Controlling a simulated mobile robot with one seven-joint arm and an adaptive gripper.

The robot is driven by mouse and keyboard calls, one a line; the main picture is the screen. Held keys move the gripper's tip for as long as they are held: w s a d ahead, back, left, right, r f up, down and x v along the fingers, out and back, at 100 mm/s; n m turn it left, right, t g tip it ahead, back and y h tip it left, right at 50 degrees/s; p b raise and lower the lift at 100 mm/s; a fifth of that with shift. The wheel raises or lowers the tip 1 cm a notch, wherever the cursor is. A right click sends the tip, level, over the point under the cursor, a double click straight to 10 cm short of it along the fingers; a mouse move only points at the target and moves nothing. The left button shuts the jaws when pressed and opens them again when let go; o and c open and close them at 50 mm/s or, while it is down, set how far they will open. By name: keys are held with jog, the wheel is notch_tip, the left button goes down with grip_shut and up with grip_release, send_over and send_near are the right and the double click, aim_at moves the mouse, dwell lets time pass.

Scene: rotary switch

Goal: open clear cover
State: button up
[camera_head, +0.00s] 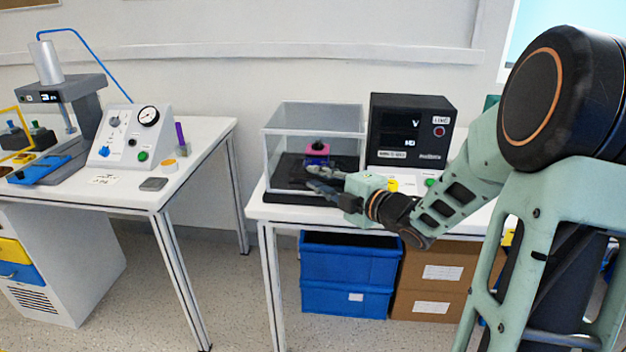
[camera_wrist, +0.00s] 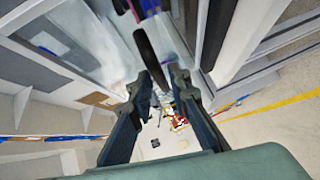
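The clear cover (camera_head: 290,128) is a transparent box with thin pale edges, standing on a black base (camera_head: 290,198) on the right-hand table. Inside it shows a pink and purple device (camera_head: 317,152) with a dark and red top. My gripper (camera_head: 316,181) is at the lower front of the cover, its fingers pointing left. In the wrist view my gripper (camera_wrist: 160,80) has its two fingers apart. A dark bar (camera_wrist: 150,55) runs to the gap between the fingertips; I cannot tell whether it is a handle of the cover or whether the fingers touch it.
A black instrument box (camera_head: 410,125) stands right of the cover, with yellow and green buttons in front. Blue bins (camera_head: 345,272) and cardboard boxes (camera_head: 432,280) are under the table. A left table (camera_head: 125,200) holds a gauge panel (camera_head: 130,138) and a press. Floor shows between the tables.

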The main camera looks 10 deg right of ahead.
jog(key=shift+x, duration=1.05)
grip_shut()
